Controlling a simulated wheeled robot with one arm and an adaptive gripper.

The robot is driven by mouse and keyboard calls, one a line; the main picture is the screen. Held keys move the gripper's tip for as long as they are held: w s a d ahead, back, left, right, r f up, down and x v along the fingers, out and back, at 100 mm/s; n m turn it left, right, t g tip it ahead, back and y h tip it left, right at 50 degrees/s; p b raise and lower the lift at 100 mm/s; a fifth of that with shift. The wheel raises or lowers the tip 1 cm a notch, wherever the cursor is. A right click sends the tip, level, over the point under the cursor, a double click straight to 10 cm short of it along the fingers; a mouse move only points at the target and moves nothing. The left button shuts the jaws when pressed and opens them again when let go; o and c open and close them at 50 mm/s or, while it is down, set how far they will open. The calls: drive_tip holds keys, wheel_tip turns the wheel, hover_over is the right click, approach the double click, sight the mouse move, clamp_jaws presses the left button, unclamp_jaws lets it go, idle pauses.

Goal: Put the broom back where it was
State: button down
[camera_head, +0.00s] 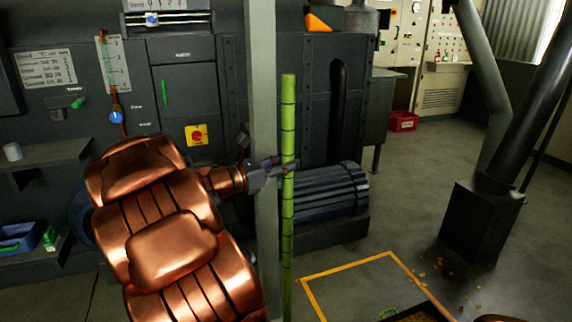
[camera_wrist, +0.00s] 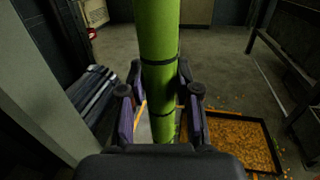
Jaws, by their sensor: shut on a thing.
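The broom's green, bamboo-like handle (camera_head: 288,200) stands upright in the middle of the head view. Its lower end runs out of the bottom of the picture, so the broom's head is hidden. My gripper (camera_head: 288,165) is shut on the handle, a little above its visible middle. In the wrist view, the green handle (camera_wrist: 157,60) rises between the two fingers of my gripper (camera_wrist: 160,112), with dark rings around it.
A pale post (camera_head: 262,90) stands close behind my gripper, left of the handle. A ribbed dark motor (camera_head: 325,192) sits right behind. A yellow floor outline (camera_head: 345,266) lies ahead. A tray of orange bits (camera_wrist: 235,140) and a black column (camera_head: 482,218) are to the right.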

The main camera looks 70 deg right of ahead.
drive_tip(key=c, duration=0.8)
unclamp_jaws()
drive_tip(key=shift+f, duration=0.1)
drive_tip(key=p+v, duration=0.2)
drive_tip(key=v, duration=1)
drive_tip(key=s+a+f+m+t+y, duration=0.2)
drive_tip(key=s+a+f+m+y, duration=0.15)
drive_tip(key=a+f, duration=0.4)
drive_tip(key=s+a+f+m+t+y, duration=0.2)
drive_tip(key=s+a+f+m+y, duration=0.15)
drive_tip(key=a, duration=0.65)
drive_tip(key=a+f+m+t+y, duration=0.1)
drive_tip(key=a+y, duration=0.1)
drive_tip(key=a, duration=0.5)
drive_tip(key=s+a+f+m+t+y, duration=0.1)
drive_tip(key=a+f+y, duration=0.1)
drive_tip(key=a, duration=0.5)
drive_tip(key=s+a+f+m+t+y, duration=0.1)
drive_tip(key=a+f+t+y, duration=0.1)
drive_tip(key=a, duration=0.5)
drive_tip(key=shift+s+a+f+m+y, duration=0.1)
drive_tip(key=shift+m+y, duration=0.1)
drive_tip(key=shift+y, duration=0.25)
drive_tip(key=shift+s+a+f+m+y, duration=0.1)
drive_tip(key=shift+m+y, duration=0.1)
drive_tip(key=shift+y, duration=0.25)
